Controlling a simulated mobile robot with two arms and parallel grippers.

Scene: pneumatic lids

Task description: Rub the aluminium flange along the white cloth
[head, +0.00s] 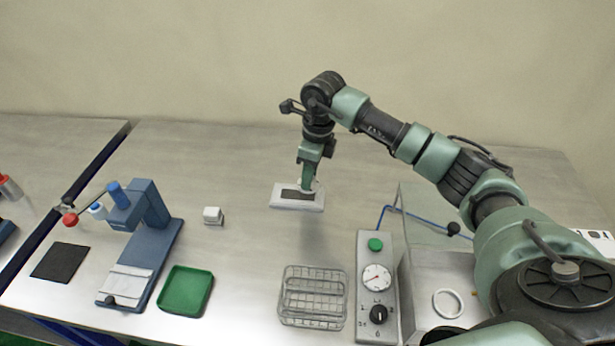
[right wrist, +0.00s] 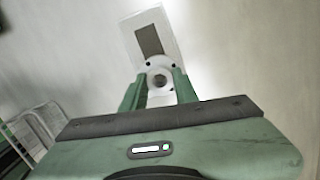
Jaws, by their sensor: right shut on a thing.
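My right gripper (head: 309,180) hangs pointing down over the middle of the table, shut on the aluminium flange. In the right wrist view the flange (right wrist: 160,81) is a pale round piece with a central bore and small dark holes, held between the green fingertips. In the head view the fingers mostly hide it. The white cloth (head: 282,204) is a flat white rectangle with a dark grey-brown patch, right below the fingertips. It also shows beyond the flange in the right wrist view (right wrist: 132,28). I cannot tell whether flange and cloth touch. My left gripper is out of view.
In front stand a wire basket (head: 313,295), a grey control box (head: 376,290) with a dial, and a clear-walled bin holding a white ring (head: 448,303). The table's back is clear.

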